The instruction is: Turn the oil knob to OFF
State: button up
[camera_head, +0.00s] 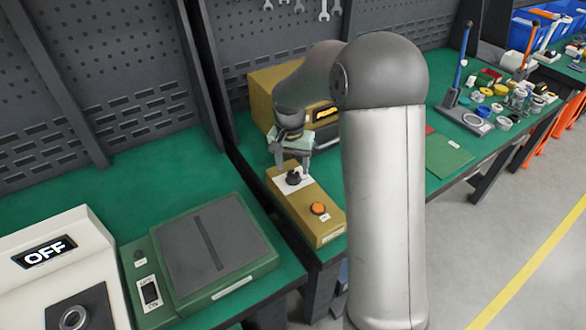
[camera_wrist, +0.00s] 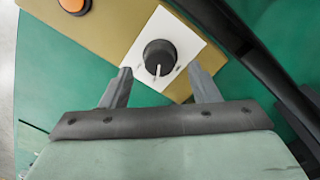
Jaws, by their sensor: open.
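The knob (camera_wrist: 158,58) is black and round with a white pointer line, on a white label plate with small markings I cannot read. In the wrist view its pointer aims down toward my gripper. The knob (camera_head: 294,177) also shows in the head view, on the yellow control box (camera_head: 301,207). My gripper (camera_wrist: 160,80) is open and empty. Its two fingertips stand near the plate's edge on either side of the knob's near side, and I see no contact with the knob. In the head view my gripper (camera_head: 290,158) is just behind and above the knob.
An orange button (camera_head: 319,208) sits on the same box, in front of the knob. A green device with a grey plate (camera_head: 215,250) and a white unit reading "OFF" (camera_head: 60,240) stand at left. A larger yellow machine (camera_head: 262,88) stands behind. Several small parts lie at right.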

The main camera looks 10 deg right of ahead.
aim_at(293, 177)
jog(key=shift+f, duration=1.25)
jog(key=c, duration=1)
jog(key=shift+o, duration=0.2)
jog(key=n, duration=0.5)
jog(key=shift+n+b, duration=0.4)
jog(key=n, duration=0.5)
jog(key=shift+r+n+t, duration=0.1)
jog(key=shift+n+t, duration=0.2)
jog(key=shift+n, duration=0.4)
